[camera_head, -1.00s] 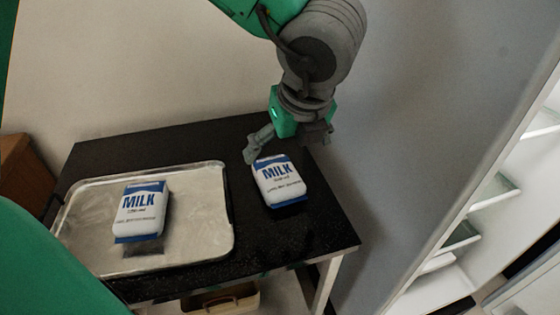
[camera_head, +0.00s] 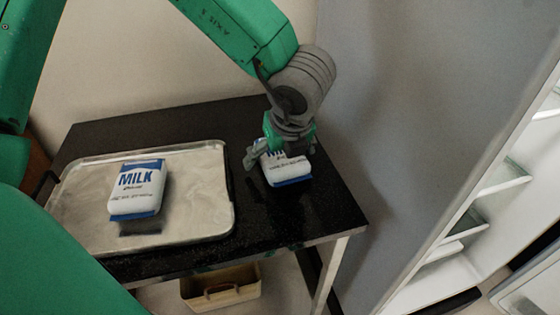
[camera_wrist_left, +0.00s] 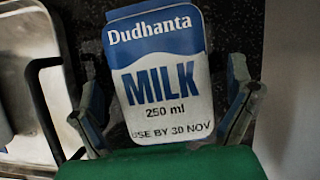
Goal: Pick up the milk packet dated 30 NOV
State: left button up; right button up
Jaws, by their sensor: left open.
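The milk packet dated 30 NOV (camera_head: 288,171) lies on the black table, right of the tray. In the left wrist view its label (camera_wrist_left: 160,75) reads "Dudhanta MILK 250 ml USE BY 30 NOV". My left gripper (camera_head: 279,160) is open above this packet and hides part of it. In the left wrist view the two fingers of the left gripper (camera_wrist_left: 165,115) stand on either side of the packet, with gaps. A second milk packet (camera_head: 137,190) lies on the tray; its date is too small to read. My right gripper is not in view.
The metal tray (camera_head: 205,190) covers the left of the black table (camera_head: 325,213). A grey wall or panel (camera_head: 400,120) rises close to the right of the table. A tan bin (camera_head: 220,288) is below, and white shelves (camera_head: 500,185) are at the right.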

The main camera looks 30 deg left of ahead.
pick_arm(q)
jog(key=shift+w+f, duration=0.1)
jog(key=shift+f, duration=0.2)
jog(key=shift+d+r, duration=0.15)
jog(key=shift+d, duration=0.05)
jog(key=c, duration=1.3)
jog(key=shift+a, duration=0.15)
jog(key=shift+c, duration=0.6)
